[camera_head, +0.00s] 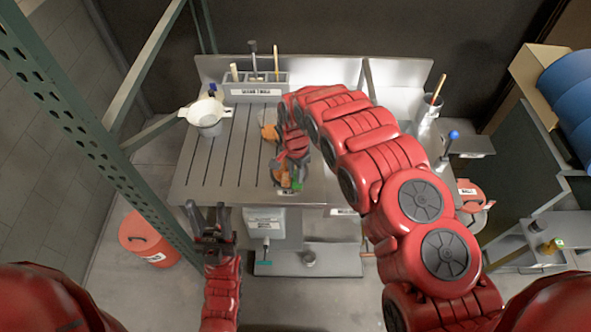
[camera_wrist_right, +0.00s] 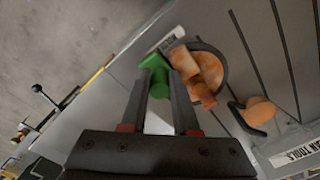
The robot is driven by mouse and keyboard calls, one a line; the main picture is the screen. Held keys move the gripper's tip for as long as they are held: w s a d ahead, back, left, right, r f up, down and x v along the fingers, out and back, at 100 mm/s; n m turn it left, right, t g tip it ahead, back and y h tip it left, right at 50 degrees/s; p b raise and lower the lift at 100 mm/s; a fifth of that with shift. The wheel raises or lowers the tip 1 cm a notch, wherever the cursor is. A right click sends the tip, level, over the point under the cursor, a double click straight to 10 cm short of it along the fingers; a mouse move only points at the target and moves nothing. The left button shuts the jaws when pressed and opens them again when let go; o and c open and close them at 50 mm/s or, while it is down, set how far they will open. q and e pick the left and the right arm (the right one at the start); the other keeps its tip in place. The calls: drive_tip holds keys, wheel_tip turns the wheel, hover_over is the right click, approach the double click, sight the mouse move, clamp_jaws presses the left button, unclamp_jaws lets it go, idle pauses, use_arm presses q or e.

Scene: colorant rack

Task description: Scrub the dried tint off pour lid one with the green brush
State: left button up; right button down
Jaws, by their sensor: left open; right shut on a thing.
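My right gripper (camera_wrist_right: 160,92) is shut on the green brush (camera_wrist_right: 156,65), low over the front edge of the slatted bench. An orange-stained pour lid (camera_wrist_right: 205,68) with a dark curved rim or handle lies right beside the brush head. I cannot tell whether they touch. In the head view the lid's orange (camera_head: 284,177) and the brush's green (camera_head: 297,185) show under my right gripper (camera_head: 288,172), which hides part of them. A second orange-marked piece (camera_wrist_right: 258,110) lies further back, also in the head view (camera_head: 269,132). My left gripper (camera_head: 208,213) is open and empty, left of the bench front.
The slatted bench (camera_head: 215,165) is clear at left. A labelled tool holder (camera_head: 255,92) and a white strainer on a pot (camera_head: 207,112) stand at its back. A green rack post (camera_head: 85,125) rises at left. An orange-red bucket (camera_head: 148,238) stands on the floor.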

drive_tip(key=shift+w+r, duration=0.1)
drive_tip(key=shift+r, duration=2.95)
drive_tip(key=shift+r+p, duration=1.3)
drive_tip(key=shift+r, duration=0.25)
drive_tip(key=shift+f, duration=0.15)
